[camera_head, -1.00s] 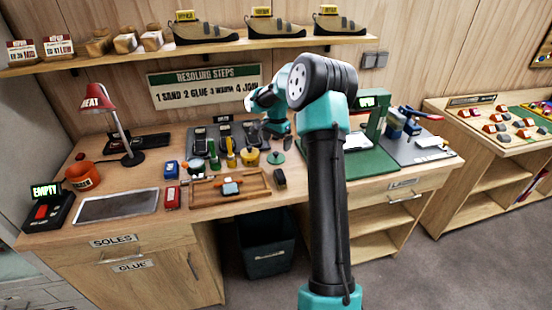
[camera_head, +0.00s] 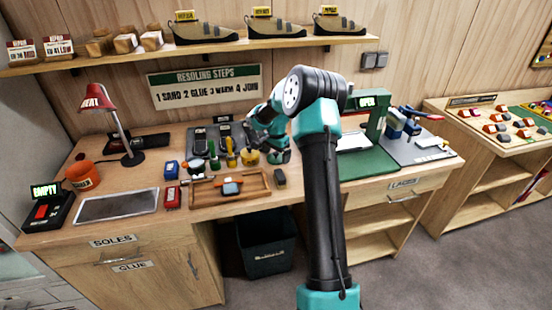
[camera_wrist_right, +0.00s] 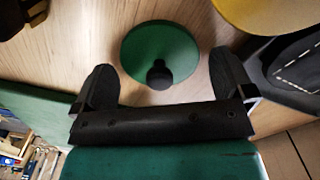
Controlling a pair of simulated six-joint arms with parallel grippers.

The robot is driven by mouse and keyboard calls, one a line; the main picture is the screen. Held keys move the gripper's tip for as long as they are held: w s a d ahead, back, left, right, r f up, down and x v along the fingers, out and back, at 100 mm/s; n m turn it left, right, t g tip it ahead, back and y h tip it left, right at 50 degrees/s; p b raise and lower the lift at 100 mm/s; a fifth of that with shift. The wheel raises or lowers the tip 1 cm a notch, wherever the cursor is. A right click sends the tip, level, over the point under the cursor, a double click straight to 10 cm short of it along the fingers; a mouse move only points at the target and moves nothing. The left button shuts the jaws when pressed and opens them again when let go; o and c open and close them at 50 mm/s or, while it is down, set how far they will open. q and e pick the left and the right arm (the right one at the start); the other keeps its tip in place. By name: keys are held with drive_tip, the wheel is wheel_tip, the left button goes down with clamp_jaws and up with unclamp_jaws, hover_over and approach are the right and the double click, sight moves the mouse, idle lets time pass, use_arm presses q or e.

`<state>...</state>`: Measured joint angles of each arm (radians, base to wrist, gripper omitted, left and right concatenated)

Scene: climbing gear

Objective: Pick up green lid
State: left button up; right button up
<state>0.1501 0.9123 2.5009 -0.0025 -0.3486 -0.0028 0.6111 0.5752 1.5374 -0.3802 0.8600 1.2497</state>
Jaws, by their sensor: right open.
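The green lid (camera_wrist_right: 160,45) is a flat round disc with a dark knob, lying on the wooden bench in the right wrist view. My right gripper (camera_wrist_right: 162,68) is open and empty, with one dark finger on each side of the lid's near part. The knob lies between the fingers. I cannot tell whether the fingers touch the lid. In the head view my right gripper (camera_head: 278,156) is low over the bench and hides the lid. My left gripper is not in view.
A yellow pot (camera_head: 250,157) stands just left of my right gripper; its yellow top also shows in the wrist view (camera_wrist_right: 265,12). A wooden tray (camera_head: 205,197) and a dark block (camera_head: 280,178) lie in front. A green mat (camera_head: 368,163) is to the right.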

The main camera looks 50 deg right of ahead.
drive_tip(key=shift+f, duration=0.15)
idle(0.3)
drive_tip(key=c, duration=0.8)
wheel_tip(320, 180, up, 10)
idle(0.4)
idle(0.4)
